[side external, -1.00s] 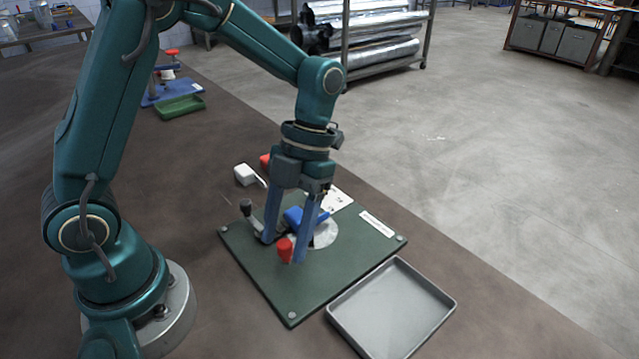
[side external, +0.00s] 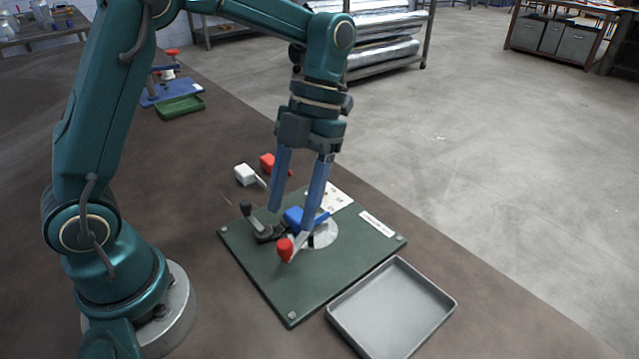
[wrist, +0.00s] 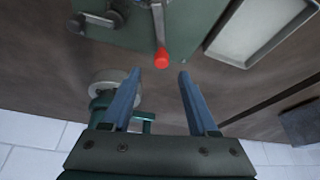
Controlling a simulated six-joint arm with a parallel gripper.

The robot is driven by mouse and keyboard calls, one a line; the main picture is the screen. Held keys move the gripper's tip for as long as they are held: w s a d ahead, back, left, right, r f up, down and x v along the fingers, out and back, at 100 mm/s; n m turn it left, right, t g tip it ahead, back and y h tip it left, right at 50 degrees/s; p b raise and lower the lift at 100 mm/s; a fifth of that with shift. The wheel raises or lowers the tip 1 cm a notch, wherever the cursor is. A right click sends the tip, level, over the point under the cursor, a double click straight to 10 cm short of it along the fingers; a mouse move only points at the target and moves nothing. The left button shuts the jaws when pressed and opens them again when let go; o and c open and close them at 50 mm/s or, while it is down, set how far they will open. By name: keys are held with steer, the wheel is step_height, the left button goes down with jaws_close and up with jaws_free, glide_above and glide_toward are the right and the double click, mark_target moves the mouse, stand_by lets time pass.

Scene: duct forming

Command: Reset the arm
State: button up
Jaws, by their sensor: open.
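My gripper (side external: 292,218) is open and empty, with two blue fingers pointing down above the green board in the side external view. It also shows in the wrist view (wrist: 160,75), with its fingers apart. A red-tipped lever (side external: 286,249) stands on the board, just below and in front of the fingers. In the wrist view the red knob (wrist: 162,59) lies just beyond the gap between the fingertips. A blue part (side external: 294,217) on the board is partly hidden by a finger.
A green tray (side external: 180,107) is farther back.

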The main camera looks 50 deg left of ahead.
steer(key=shift+r, duration=0.3)
steer(key=s+a+r+n+t, duration=0.1)
steer(key=n+t, duration=0.4)
steer(key=n, duration=1.1)
steer(key=s+a+r+n+t+y, duration=0.1)
steer(key=s+n+t, duration=0.3)
steer(key=n, duration=1.3)
steer(key=shift+s+r+t, duration=0.4)
steer(key=shift+s+r, duration=0.5)
steer(key=shift+s, duration=0.1)
